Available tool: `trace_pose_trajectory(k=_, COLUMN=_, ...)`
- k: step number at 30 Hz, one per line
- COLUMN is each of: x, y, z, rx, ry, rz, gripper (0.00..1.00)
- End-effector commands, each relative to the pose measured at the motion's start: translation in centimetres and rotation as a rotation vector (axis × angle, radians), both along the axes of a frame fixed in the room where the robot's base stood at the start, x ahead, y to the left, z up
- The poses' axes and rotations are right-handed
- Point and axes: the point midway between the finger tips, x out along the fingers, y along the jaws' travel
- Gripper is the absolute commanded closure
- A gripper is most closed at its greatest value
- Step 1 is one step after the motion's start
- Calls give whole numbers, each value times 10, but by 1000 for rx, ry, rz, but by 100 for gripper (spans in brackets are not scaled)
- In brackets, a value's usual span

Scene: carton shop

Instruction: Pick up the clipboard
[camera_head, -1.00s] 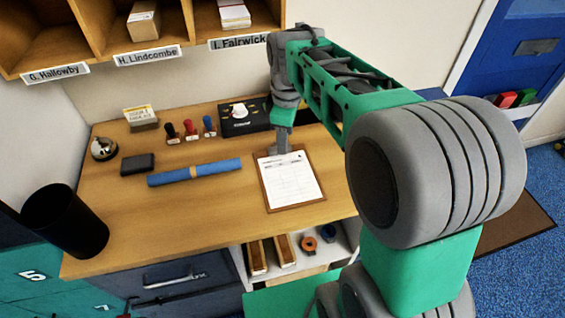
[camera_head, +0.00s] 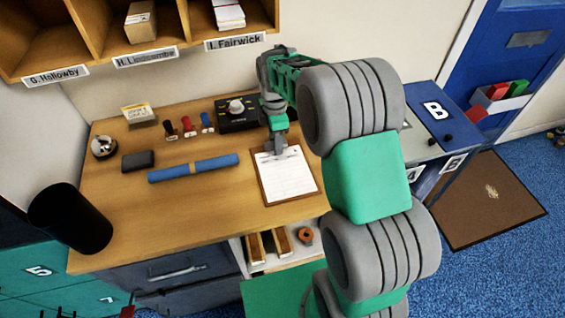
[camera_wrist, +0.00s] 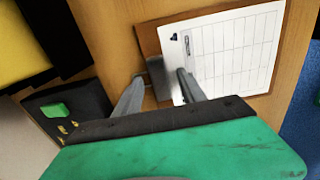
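The clipboard (camera_head: 288,180) lies flat on the wooden desk, a brown board with a white printed form and a metal clip at its far end. My gripper (camera_head: 277,151) points down at the clip end. In the wrist view the clipboard (camera_wrist: 150,40) shows beyond the fingers. There my gripper (camera_wrist: 161,77) is open, its two fingers apart with the metal clip (camera_wrist: 160,78) between their tips. Whether the fingertips touch the board cannot be told.
A black box (camera_head: 238,116) stands behind the gripper, close to it. A blue roll (camera_head: 193,167), stamps (camera_head: 188,127), a dark block (camera_head: 138,160) and a bell (camera_head: 103,147) sit to the left. Wooden pigeonholes (camera_head: 140,40) hang above.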

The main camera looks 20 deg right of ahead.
Motion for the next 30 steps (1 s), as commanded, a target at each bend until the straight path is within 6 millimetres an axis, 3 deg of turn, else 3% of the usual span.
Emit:
trace_pose_trajectory(k=17, x=0, y=0, z=1, rx=0, ry=0, rz=0, gripper=100)
trace_pose_trajectory(k=30, x=0, y=0, z=1, rx=0, ry=-1, rz=0, gripper=100)
